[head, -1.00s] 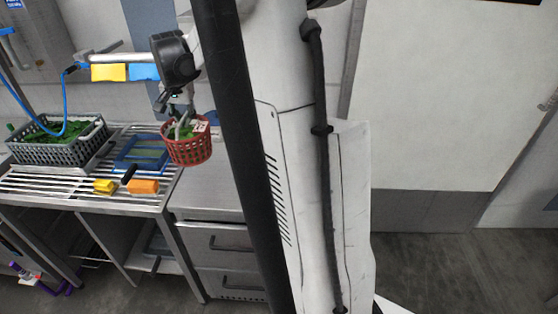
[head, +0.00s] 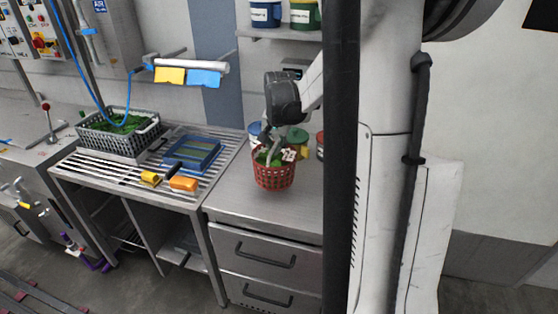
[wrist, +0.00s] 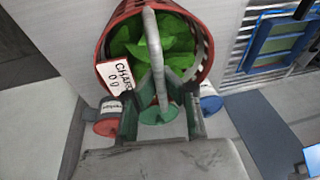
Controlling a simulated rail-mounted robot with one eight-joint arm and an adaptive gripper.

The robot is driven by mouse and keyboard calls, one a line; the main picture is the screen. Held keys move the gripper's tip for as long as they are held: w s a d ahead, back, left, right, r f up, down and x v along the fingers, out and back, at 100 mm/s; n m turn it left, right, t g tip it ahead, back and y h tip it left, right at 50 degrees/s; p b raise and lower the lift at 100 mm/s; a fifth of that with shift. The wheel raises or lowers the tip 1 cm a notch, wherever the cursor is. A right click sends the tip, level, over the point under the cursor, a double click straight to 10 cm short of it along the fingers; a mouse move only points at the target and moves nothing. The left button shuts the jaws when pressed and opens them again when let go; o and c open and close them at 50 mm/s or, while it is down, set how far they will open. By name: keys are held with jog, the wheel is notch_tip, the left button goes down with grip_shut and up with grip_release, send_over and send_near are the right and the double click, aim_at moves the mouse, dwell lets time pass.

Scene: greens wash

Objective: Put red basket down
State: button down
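The red basket (head: 273,174) holds leafy greens and carries a white tag. It is upright over the steel counter (head: 225,190), right of the slatted rack; I cannot tell whether its bottom touches the counter. My gripper (head: 268,143) is above it, at its handle, and the basket has moved along with it. In the wrist view, the basket (wrist: 207,62) fills the top middle, and its grey handle (wrist: 153,50) runs down between my two fingers (wrist: 160,112). The exact finger contact is hard to see.
Lidded cans, including a green one (head: 298,141), stand behind the basket. A blue tray (head: 193,155), a grey crate of greens (head: 118,143) and yellow and orange objects are on the rack to the left. Bare counter lies left and front of the basket.

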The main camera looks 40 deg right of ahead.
aim_at(279, 160)
jog(key=shift+s+d+f, duration=0.15)
jog(key=shift+f, duration=0.65)
jog(key=shift+s+d+f, duration=0.2)
jog(key=shift+f, duration=0.6)
jog(key=shift+s+d+f, duration=0.15)
jog(key=shift+f, duration=0.75)
jog(key=c, duration=2.5)
grip_release()
jog(key=shift+f, duration=0.1)
jog(key=o, duration=0.6)
jog(key=shift+r, duration=0.2)
